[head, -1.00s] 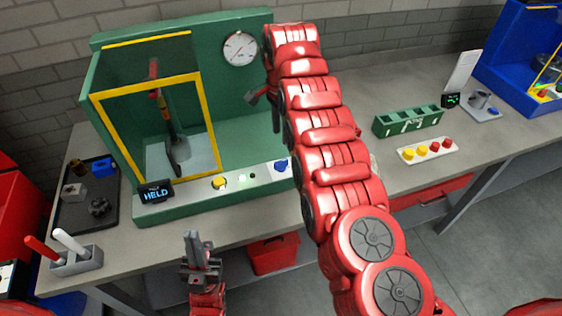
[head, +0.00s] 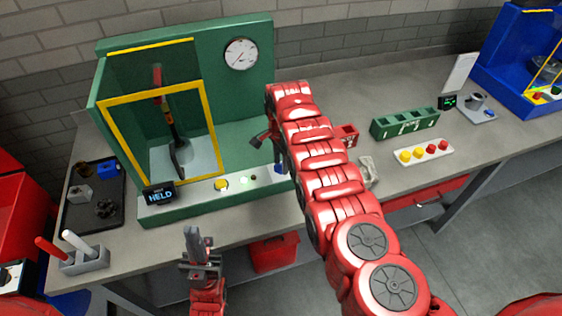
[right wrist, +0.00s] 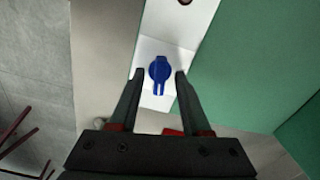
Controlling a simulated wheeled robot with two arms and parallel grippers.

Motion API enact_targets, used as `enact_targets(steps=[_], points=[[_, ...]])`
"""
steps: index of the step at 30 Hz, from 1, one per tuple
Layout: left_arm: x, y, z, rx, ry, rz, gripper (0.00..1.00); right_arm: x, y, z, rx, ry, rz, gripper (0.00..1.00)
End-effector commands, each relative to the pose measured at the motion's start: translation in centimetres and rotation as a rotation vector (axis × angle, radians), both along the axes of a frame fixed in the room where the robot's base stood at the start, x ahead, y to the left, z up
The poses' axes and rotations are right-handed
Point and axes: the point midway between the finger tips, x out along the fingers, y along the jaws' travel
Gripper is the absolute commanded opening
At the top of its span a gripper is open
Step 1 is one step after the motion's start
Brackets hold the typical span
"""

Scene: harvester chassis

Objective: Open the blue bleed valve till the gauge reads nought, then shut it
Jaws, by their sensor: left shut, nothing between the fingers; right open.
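The blue bleed valve (head: 279,168) sits at the right end of the white front panel of the green test stand (head: 250,110), partly hidden by my right arm. In the right wrist view the blue knob (right wrist: 160,72) lies between my open fingertips, with its handle toward the gripper; I cannot tell whether they touch. My right gripper (head: 260,139) is above the panel near the valve. The round gauge (head: 241,54) is on the back wall; its dark needle is too small to read surely. My left gripper (head: 191,233) is shut and empty before the bench.
A display (head: 160,194) reading HELD and a yellow knob (head: 221,184) are on the panel. A yellow-framed guard (head: 215,130) stands left. A black tray (head: 94,215) and pen holder (head: 88,261) are at the bench's left.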

Motion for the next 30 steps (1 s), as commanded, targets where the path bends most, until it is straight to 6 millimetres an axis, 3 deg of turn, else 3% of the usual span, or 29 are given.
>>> enact_targets(steps=[1,9,23,30], points=[[0.00,0.00,0.00,0.000,0.000,0.000,0.00,-0.01,0.01,0.01,0.000,0.000,0.000,0.47],[0.00,0.00,0.00,0.000,0.000,0.000,0.00,-0.02,0.03,0.01,0.000,0.000,0.001,0.00],[0.00,0.00,-0.15,0.000,0.000,0.000,0.00,-0.02,0.03,-0.04,0.000,0.001,0.023,0.00],[-0.01,0.00,-0.81,0.000,0.000,0.000,0.00,0.04,0.05,-0.22,0.001,-0.002,0.138,0.00]])
